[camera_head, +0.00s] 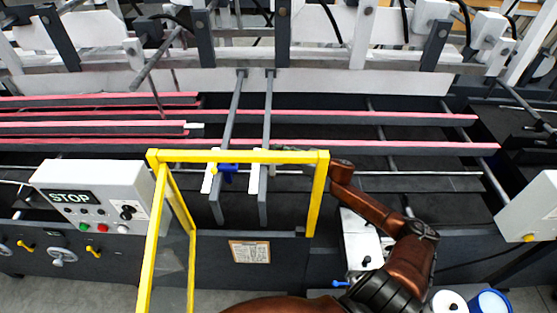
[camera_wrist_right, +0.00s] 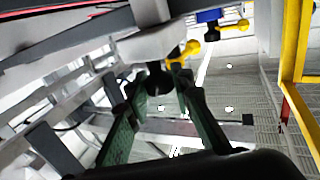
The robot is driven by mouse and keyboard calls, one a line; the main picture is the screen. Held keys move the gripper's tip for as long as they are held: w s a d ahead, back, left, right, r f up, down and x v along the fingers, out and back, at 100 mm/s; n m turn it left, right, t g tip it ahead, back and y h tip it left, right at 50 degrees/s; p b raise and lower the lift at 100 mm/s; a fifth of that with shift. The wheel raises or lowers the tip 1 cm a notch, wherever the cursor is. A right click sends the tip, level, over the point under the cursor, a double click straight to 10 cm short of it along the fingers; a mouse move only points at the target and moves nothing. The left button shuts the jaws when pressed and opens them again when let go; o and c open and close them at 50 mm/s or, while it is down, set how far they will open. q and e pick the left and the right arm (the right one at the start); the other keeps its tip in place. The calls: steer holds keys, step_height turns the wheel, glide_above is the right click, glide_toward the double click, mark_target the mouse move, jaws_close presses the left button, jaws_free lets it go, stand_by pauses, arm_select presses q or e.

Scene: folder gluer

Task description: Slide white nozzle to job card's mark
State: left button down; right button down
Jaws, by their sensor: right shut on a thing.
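The white nozzle's block (camera_wrist_right: 172,42) fills the upper middle of the right wrist view, with a black knob (camera_wrist_right: 156,80) below it. My right gripper (camera_wrist_right: 157,105) has its green-padded fingers on both sides of that knob and is shut on it. White strips (camera_head: 254,172) lie along both rails. The job card (camera_head: 249,251) is on the machine's front panel; its print is unreadable. My left gripper is not in view.
A blue nozzle (camera_head: 228,168) sits on the left rail and also shows in the wrist view (camera_wrist_right: 208,16). A yellow guard frame (camera_head: 240,156) stands in front of the rails, close to my right arm. A STOP control box (camera_head: 95,195) is at left.

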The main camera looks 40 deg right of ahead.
steer(key=shift+d, duration=0.1)
steer(key=c, duration=1.7)
jaws_free()
steer(key=v, duration=1.2)
